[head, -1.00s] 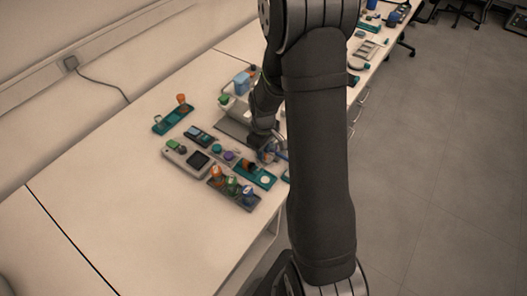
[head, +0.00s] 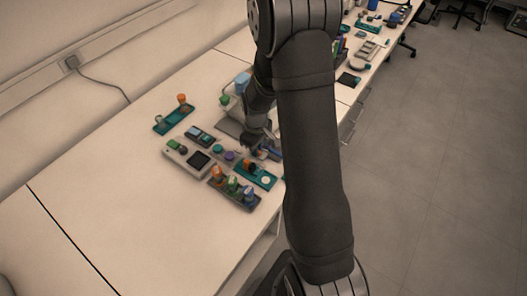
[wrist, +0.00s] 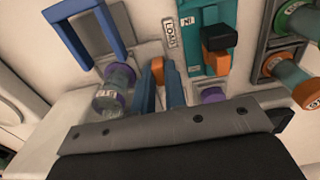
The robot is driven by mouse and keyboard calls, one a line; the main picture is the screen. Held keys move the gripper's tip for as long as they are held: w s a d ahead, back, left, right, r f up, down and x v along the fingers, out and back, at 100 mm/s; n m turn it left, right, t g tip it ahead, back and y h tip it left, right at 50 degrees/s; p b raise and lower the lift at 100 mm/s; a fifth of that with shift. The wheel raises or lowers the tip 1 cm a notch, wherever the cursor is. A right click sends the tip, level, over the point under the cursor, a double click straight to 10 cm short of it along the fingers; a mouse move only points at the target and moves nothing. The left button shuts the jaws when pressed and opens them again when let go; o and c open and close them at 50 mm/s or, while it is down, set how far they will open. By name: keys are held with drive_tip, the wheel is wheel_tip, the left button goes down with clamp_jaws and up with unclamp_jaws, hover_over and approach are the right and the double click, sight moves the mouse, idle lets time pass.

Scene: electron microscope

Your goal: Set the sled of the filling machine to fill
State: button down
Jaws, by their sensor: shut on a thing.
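A clear vial with a purple end (wrist: 115,88) is just left of the fingers. In the head view my gripper (head: 264,152) is low over the bench, its fingertips hardly visible.
A teal plate (wrist: 192,57) with a black and orange part (wrist: 218,40) is right of the fingers. A blue frame (wrist: 122,38) is at upper left. The bench's front left is clear.

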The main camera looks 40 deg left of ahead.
drive_tip(key=shift+a, duration=1.1)
drive_tip(key=c, duration=1.7)
unclamp_jaws()
drive_tip(key=shift+c, duration=0.2)
wheel_tip(320, 180, up, 18)
drive_tip(key=shift+f, duration=0.25)
